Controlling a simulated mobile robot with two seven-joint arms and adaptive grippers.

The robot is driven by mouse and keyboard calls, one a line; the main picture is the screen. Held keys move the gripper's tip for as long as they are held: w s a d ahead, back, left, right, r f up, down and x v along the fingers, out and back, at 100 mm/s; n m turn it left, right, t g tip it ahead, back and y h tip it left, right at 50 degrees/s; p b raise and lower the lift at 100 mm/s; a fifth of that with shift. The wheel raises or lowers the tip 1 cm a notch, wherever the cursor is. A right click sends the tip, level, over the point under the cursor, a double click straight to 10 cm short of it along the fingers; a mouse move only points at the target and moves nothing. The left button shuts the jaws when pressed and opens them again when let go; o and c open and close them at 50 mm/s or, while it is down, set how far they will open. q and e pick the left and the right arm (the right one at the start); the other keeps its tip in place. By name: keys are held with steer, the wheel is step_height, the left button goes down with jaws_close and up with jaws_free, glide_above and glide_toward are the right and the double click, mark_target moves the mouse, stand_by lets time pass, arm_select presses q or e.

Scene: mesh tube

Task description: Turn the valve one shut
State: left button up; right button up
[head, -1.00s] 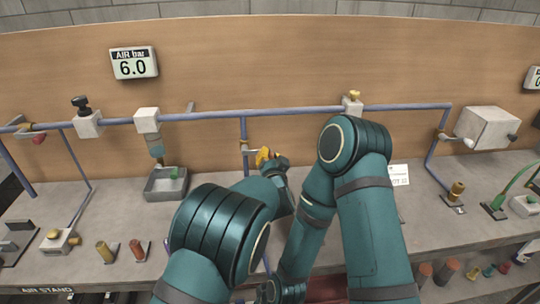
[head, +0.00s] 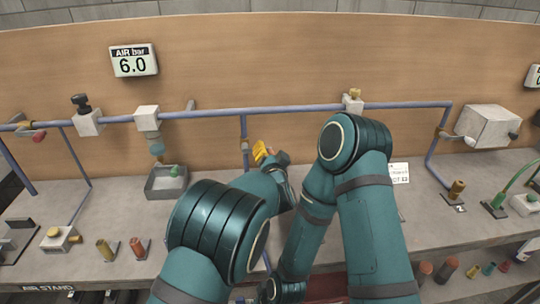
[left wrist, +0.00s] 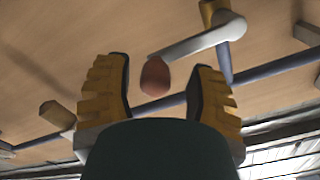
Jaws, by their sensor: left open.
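My left gripper (head: 264,151) is at the thin vertical blue pipe in the middle of the bench, its yellow fingers raised beside the pipe's brass valve body (head: 244,145). In the left wrist view the gripper (left wrist: 161,72) is open. A grey valve lever (left wrist: 190,42) reaches from the brass valve body (left wrist: 214,12) on the blue pipe. Its red-brown end knob (left wrist: 155,77) shows between the spread fingers, with gaps on both sides. In the head view the gripper mostly hides this lever. No label shows the valve's number. The right gripper is out of view.
A blue header pipe (head: 285,110) runs along the wooden back panel. A gauge (head: 134,61) reads 6.0 bar. A grey tray (head: 166,184) stands left of the gripper. Another lever with a red knob (head: 39,137) is far left. My right arm (head: 355,195) folds close by on the right.

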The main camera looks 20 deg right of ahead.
mark_target(270, 151)
arm_select(q)
step_height(270, 151, up, 9)
steer(key=shift+r, duration=0.1)
stand_by(0.3)
